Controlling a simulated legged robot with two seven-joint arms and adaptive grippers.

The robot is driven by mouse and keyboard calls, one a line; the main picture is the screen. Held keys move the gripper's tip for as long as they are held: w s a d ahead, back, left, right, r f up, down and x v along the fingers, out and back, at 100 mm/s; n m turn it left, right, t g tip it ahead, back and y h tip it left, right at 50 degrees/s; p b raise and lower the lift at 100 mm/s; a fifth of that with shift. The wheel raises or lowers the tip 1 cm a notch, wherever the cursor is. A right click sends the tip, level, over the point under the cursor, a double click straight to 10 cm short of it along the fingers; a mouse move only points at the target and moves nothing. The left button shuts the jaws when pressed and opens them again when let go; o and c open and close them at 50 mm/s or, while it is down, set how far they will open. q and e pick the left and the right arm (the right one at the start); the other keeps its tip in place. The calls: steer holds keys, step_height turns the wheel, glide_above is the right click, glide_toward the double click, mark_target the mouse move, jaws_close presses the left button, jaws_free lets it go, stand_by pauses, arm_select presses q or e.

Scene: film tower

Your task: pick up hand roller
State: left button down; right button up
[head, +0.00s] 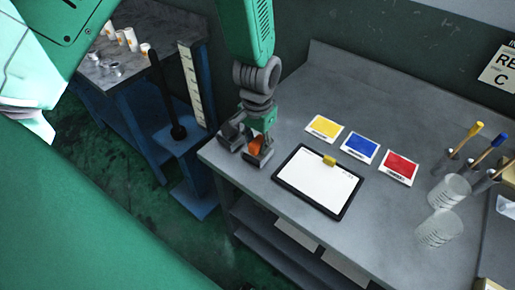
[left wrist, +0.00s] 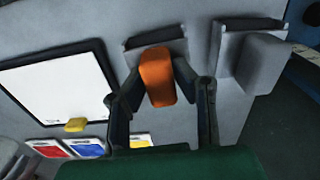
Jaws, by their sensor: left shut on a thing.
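The hand roller (head: 256,147) has an orange handle and a dark grey head. It is at the left end of the grey workbench (head: 283,228). My left gripper (head: 258,140) comes down from above and is shut on the orange handle. In the left wrist view the orange handle (left wrist: 157,77) lies between the two dark fingers, with the wide dark head (left wrist: 155,37) beyond it. I cannot tell whether the roller touches the bench. My right gripper is not in view.
A similar grey tool (left wrist: 258,62) lies beside the roller. A tablet-like white board (head: 318,184) and yellow, blue and red cards (head: 361,148) lie to the right. Brushes and clear cups (head: 437,228) stand at far right. A second table (head: 130,45) stands at upper left.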

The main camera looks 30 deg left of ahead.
mark_target(259, 141)
arm_select(q)
steer(key=shift+d, duration=0.15)
step_height(259, 141, up, 10)
steer(key=shift+f, duration=0.1)
steer(key=shift+d, duration=0.1)
stand_by(0.4)
